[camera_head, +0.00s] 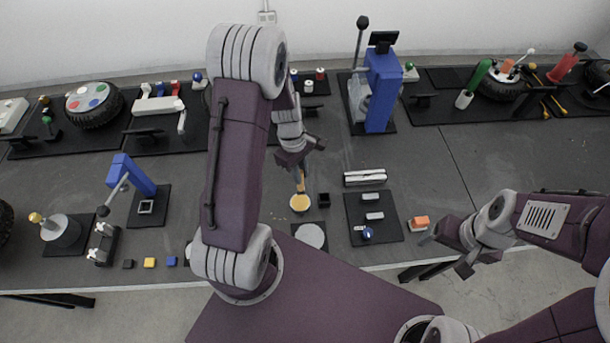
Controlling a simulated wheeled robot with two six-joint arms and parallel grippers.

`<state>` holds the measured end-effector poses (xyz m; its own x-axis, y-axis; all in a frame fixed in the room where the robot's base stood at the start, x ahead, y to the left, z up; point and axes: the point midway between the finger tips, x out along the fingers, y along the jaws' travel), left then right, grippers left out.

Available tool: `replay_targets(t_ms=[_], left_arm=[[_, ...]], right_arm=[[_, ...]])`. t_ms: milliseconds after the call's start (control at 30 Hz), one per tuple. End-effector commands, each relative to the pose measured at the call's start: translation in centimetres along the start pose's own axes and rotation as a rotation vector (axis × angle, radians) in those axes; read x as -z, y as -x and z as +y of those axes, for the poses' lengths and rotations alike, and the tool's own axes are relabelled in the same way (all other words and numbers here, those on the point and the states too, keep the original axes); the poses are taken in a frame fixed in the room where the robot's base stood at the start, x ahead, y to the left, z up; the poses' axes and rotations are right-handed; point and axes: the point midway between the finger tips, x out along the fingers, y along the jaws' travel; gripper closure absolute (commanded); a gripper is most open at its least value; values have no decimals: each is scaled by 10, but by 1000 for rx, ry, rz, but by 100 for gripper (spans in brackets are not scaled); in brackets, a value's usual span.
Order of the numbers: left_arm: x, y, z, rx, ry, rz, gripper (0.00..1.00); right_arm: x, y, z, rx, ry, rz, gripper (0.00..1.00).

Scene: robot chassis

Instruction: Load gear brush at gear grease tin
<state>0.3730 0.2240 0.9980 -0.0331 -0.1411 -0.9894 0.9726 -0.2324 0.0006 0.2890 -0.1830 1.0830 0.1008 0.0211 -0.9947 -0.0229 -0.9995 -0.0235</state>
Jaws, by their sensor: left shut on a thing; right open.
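My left gripper (300,172) is shut on the gear brush (300,184), a thin yellow-orange tool that points down. The gear grease tin (300,204), small and round with a yellow top, stands on the table right below the brush. The brush's lower end is at the tin's far edge in the picture; I cannot tell whether it touches the grease. My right gripper (444,254) is open and empty by the table's front edge, at the right.
A small black box (324,200) stands just right of the tin. A pale disc (310,236) lies in front of it. A black mat (390,231) with small metal parts and an orange block (419,223) are to the right. A blue press (381,90) stands behind.

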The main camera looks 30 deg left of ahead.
Motion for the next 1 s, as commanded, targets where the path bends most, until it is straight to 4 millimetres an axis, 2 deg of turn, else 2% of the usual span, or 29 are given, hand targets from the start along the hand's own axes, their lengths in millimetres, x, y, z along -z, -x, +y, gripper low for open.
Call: replay_targets(t_ms=[167,500,600,1000], left_arm=[[1,-11,0,0,0,0,100],[8,-53,0,0,-1,0,100],[8,-60,0,0,-1,0,100],[8,-59,0,0,-1,0,100]], right_arm=[[-1,-12,0,0,0,0,21],[-6,-56,1,0,0,0,21],[-7,-63,1,0,0,0,21],[-6,-62,1,0,0,0,21]])
